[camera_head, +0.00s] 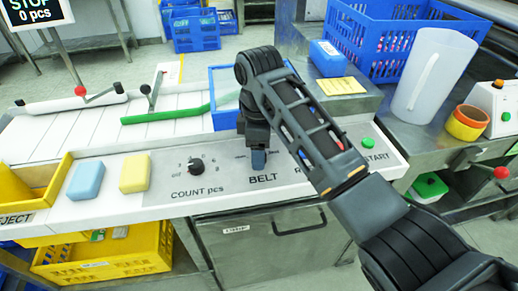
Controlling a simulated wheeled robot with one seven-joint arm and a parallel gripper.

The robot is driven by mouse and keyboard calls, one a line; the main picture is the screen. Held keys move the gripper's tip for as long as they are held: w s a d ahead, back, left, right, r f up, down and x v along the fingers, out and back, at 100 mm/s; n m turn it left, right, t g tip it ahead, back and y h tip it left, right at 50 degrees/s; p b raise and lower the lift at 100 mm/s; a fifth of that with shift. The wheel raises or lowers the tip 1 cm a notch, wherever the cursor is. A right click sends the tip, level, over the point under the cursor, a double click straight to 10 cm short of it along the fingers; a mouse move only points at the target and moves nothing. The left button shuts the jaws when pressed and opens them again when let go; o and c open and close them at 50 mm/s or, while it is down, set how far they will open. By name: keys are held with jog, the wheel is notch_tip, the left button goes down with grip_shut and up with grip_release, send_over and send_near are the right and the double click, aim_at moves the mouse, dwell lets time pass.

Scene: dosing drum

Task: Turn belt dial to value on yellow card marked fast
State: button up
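The control panel (215,195) has a dark COUNT pcs dial (196,165) and, to its right, the BELT label (263,178). The belt dial itself is hidden behind my gripper (258,158), which points down just above that label. Its blue-grey tip is at or very close to the panel. I cannot tell whether it touches the dial or whether its fingers are open or shut. A yellow card (342,86) with small dark print lies on the grey surface to the right, behind my arm. Its print is too small to read.
A blue block (86,181) and a yellow block (135,173) sit on the panel's left, beside the yellow REJECT bin (30,208). A green START button (368,143) is at the right. A clear jug (433,75) and blue crate (385,35) stand behind.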

jog(key=c, duration=0.9)
jog(key=shift+r+m+p, duration=0.1)
jog(key=shift+m+p, duration=0.2)
jog(key=shift+p, duration=0.2)
jog(key=shift+r+m+p, duration=0.1)
jog(key=shift+m+p, duration=0.5)
jog(key=shift+p, duration=0.1)
jog(key=m+p, duration=0.5)
jog(key=m, duration=0.1)
jog(key=shift+m+p, duration=0.3)
jog(key=shift+m, duration=0.1)
jog(key=shift+m+p, duration=0.7)
jog(key=shift+m, duration=0.9)
jog(key=shift+f, duration=0.2)
